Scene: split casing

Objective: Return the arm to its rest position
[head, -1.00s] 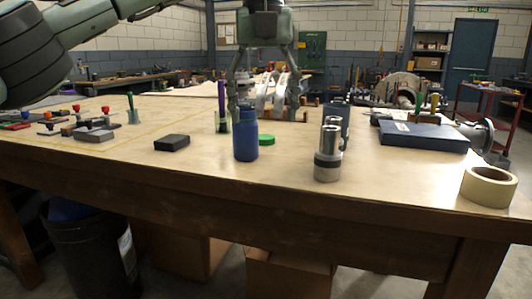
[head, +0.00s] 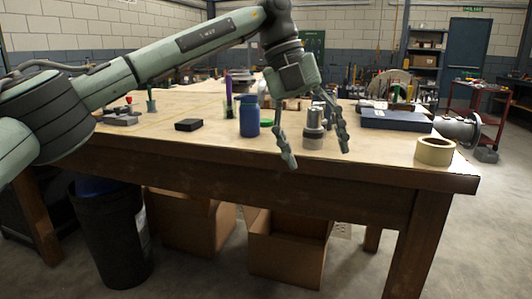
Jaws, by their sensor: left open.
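My left arm comes in from the left of the head view and reaches across above the workbench (head: 210,161). Its gripper (head: 317,160) hangs with the fingers pointing down, wide apart, near the bench's front edge. A silver and grey cylinder (head: 314,134) shows between the fingers, apparently behind them on the bench. I see nothing held. My right gripper is not in the view.
A black block (head: 188,125), a green lid (head: 266,122), a blue case (head: 397,119) and a tape roll (head: 435,151) lie on the bench. Cardboard boxes (head: 288,252) and a black bin (head: 112,236) stand below. Free floor lies at the right.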

